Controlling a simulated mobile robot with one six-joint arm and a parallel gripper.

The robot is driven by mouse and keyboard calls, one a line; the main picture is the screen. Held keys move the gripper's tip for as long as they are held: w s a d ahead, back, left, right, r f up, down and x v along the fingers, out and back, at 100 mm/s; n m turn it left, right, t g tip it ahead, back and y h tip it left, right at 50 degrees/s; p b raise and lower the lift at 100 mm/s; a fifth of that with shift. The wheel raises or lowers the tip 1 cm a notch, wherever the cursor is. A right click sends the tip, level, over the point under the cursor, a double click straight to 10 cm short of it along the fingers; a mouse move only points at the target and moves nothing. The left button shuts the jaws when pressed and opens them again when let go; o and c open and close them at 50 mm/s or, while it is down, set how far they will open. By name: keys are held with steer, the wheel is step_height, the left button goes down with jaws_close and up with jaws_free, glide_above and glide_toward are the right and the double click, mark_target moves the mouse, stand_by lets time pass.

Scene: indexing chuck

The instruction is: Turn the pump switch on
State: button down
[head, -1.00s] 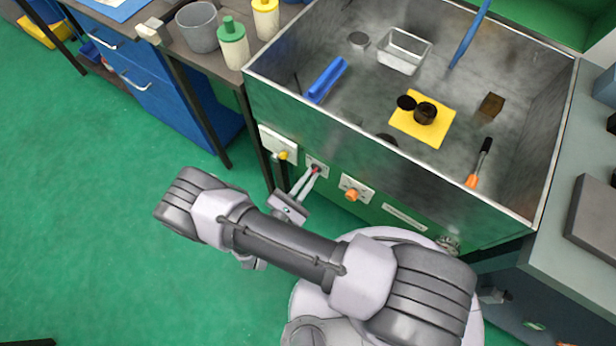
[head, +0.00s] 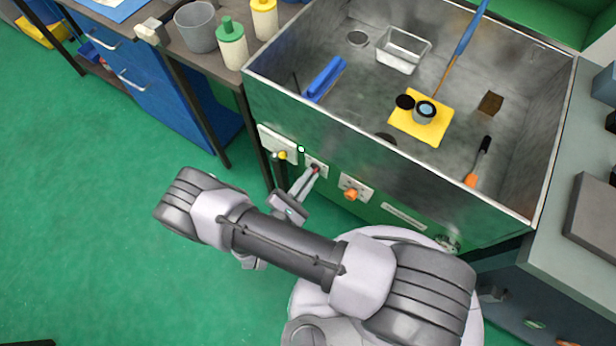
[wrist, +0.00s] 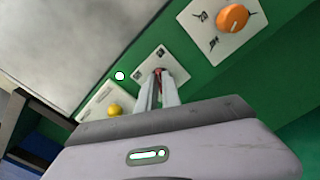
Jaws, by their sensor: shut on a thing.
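The pump switch (head: 317,167) is a small red-tipped lever on a white plate on the green front panel below the steel sink. In the wrist view, its red part (wrist: 158,71) shows between my fingertips. My gripper (wrist: 157,79) is shut on the lever; in the head view, my gripper (head: 313,172) reaches it from below. The fingers hide most of the lever, so its exact tilt cannot be told. A small round lamp (head: 301,149) glows whitish green just above left of the plate; the lamp (wrist: 119,76) also shows in the wrist view.
An orange knob (head: 351,194) sits on the plate to the right, and a yellow knob (head: 282,155) to the left. In the sink (head: 480,70), a thin tan line runs from the blue arm (head: 472,30) to a dark cup (head: 424,112) with a pale blue top.

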steer(key=c, duration=1.5)
jaws_free()
steer(key=shift+c, duration=0.2)
steer(key=p+v, duration=0.2)
steer(key=v, duration=1.5)
steer(key=shift+s+p, duration=0.2)
steer(key=shift+p, duration=0.1)
steer(key=shift+a, duration=0.2)
